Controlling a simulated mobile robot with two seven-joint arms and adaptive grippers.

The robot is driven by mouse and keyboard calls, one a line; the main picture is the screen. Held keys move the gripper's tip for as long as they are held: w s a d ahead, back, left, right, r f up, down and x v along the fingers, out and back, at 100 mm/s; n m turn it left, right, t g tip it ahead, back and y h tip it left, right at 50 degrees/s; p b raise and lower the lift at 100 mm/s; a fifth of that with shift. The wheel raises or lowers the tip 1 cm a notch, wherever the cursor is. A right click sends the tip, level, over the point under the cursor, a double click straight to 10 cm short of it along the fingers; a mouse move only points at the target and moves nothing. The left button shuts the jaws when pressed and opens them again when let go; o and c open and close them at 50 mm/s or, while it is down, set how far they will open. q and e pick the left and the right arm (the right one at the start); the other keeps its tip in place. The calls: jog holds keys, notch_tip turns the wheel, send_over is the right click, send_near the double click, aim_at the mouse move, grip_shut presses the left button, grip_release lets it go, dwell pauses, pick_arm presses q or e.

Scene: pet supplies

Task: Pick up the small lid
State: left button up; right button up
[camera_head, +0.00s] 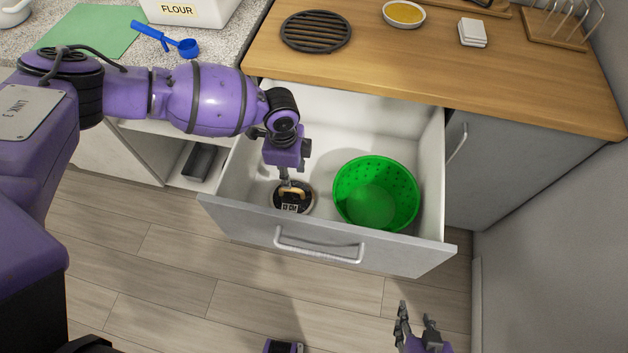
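The small lid (306,205), round and dark with a tan rim and a tan handle, lies in the open drawer, left of a green perforated basket (376,194). My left gripper (289,183) points down into the drawer, right at the lid's handle and partly covering the lid. Its fingers are small and dark here, and I cannot tell whether they are closed on the handle. My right gripper (417,326) is at the bottom of the view, in front of the drawer, with its fingers apart and nothing between them.
The drawer (345,255) is pulled out under a wooden counter (400,70). On the counter are a black trivet (316,32), a yellow-filled bowl (404,13) and white stacked squares (472,32).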

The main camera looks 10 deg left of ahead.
aim_at(291, 190)
pick_arm(q)
jog(key=shift+s+f, duration=0.3)
jog(key=shift+f, duration=0.2)
jog(key=f, duration=0.5)
jog(key=shift+s+d+f, duration=0.25)
jog(key=shift+s, duration=0.05)
jog(key=shift+f, duration=0.5)
pick_arm(e)
jog(key=shift+s+a, duration=0.15)
jog(key=shift+a, duration=0.05)
pick_arm(q)
jog(key=shift+c, duration=1)
grip_shut()
pick_arm(e)
jog(key=shift+r, duration=0.15)
jog(key=shift+w, duration=0.2)
